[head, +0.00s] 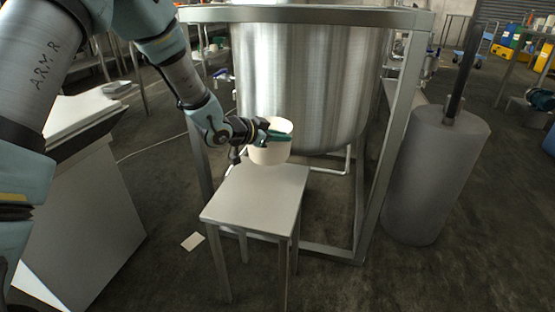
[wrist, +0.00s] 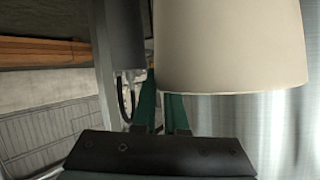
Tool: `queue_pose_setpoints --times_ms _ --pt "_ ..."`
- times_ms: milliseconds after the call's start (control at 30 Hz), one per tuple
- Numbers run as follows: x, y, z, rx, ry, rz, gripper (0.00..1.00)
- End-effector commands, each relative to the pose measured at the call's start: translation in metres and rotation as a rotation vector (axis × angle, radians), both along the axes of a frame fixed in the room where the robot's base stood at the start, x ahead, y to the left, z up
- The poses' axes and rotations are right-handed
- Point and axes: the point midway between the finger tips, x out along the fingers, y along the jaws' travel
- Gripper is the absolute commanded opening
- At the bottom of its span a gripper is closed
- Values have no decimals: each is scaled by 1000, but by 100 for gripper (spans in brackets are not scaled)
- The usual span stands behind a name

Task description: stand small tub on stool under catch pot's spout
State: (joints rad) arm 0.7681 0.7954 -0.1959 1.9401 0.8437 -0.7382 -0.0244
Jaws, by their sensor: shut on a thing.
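A small cream tub (head: 268,153) is at the back edge of the stool top in the head view. It is upright, and I cannot tell whether it touches the stool. My gripper (head: 278,136) is shut on the tub's wall, reaching from the left with green fingers. In the wrist view the tub (wrist: 230,48) fills the upper right, and the fingers (wrist: 162,105) meet its lower left side. The grey stool (head: 250,200) stands in front of a large steel vessel (head: 300,80), perhaps the catch pot. I cannot make out a spout.
A steel frame (head: 392,130) surrounds the vessel, with a post on each side of the stool. A grey cylinder (head: 435,180) stands at right. A pale cabinet (head: 85,215) stands at left. The stool's front part is bare.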

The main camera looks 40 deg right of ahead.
Motion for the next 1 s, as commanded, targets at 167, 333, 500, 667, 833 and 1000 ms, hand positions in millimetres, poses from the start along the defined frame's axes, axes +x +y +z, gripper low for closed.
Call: queue_pose_setpoints --times_ms 167,333,500,667,833,1000 --pt "0 0 -27 -2 0 0 0" --pt "0 0 -39 -2 0 0 0" --pt "0 0 -64 0 0 -1 0" --pt "0 0 -68 -3 -1 0 0" --pt "0 0 -68 -3 -1 0 0" --pt "0 0 -71 -2 0 1 17"
